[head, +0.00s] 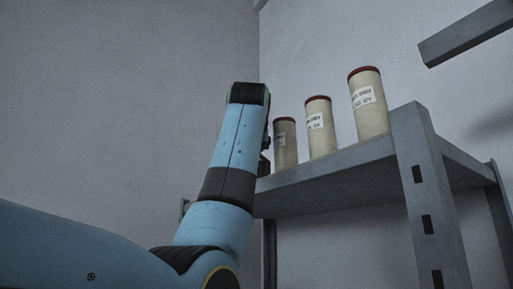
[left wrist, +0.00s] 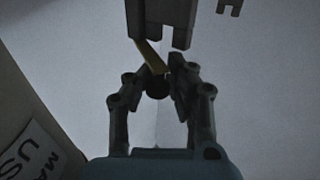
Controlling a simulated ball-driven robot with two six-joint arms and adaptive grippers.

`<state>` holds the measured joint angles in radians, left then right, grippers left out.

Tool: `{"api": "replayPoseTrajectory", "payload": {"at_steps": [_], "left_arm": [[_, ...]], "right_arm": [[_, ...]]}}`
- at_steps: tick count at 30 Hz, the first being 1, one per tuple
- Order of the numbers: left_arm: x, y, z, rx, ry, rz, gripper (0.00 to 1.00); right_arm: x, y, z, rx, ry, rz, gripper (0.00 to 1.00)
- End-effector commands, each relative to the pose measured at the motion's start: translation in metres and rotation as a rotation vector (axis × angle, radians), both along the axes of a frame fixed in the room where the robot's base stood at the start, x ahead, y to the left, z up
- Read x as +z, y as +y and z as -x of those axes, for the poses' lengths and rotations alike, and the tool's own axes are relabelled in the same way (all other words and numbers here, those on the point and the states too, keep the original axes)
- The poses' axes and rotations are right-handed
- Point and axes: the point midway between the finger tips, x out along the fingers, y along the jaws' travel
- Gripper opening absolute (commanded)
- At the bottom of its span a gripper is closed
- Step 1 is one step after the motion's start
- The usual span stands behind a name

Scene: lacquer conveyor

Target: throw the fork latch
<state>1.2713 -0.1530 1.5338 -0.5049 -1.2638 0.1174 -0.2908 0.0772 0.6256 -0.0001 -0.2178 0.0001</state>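In the left wrist view, my left gripper (left wrist: 160,75) has its two dark fingers on either side of a dark round knob (left wrist: 157,88) and a thin yellow strip (left wrist: 151,55). The picture is too dark to tell whether the fingers touch the knob. A dark grey notched piece (left wrist: 166,18), possibly part of the fork latch, stands just beyond the fingertips. In the head view, my blue left arm reaches up in front of the shelf's left end. Its gripper and the latch are hidden there. My right gripper is not in view.
Three beige canisters with dark red lids, the left (head: 285,145), middle (head: 320,128) and right (head: 369,104), stand on a grey metal shelf (head: 345,162) close to my arm. A labelled beige surface (left wrist: 28,125) fills the wrist view's lower left. A grey beam (head: 468,34) hangs upper right.

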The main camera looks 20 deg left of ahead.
Motion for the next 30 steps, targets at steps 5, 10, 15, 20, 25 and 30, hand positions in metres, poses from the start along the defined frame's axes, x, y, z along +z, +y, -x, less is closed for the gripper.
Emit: {"api": "replayPoseTrajectory", "payload": {"at_steps": [5,10,15,20,25,30], "left_arm": [[0.002,0.000,0.001,-0.001,-0.005,-0.001,0.41],[0.003,0.000,0.001,-0.001,-0.007,-0.001,0.44],[0.003,-0.002,0.004,-0.002,-0.008,-0.001,0.44],[0.003,-0.010,0.026,-0.004,-0.010,0.002,0.44],[0.002,-0.020,0.054,-0.004,-0.008,0.001,0.44],[0.002,-0.025,0.069,-0.001,-0.006,-0.001,0.44]], "right_arm": [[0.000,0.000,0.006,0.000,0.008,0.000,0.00],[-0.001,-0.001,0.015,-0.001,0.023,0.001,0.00],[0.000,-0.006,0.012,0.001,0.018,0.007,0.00],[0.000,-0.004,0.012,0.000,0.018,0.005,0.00],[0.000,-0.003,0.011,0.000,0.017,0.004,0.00],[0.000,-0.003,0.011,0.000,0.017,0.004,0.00]]}}
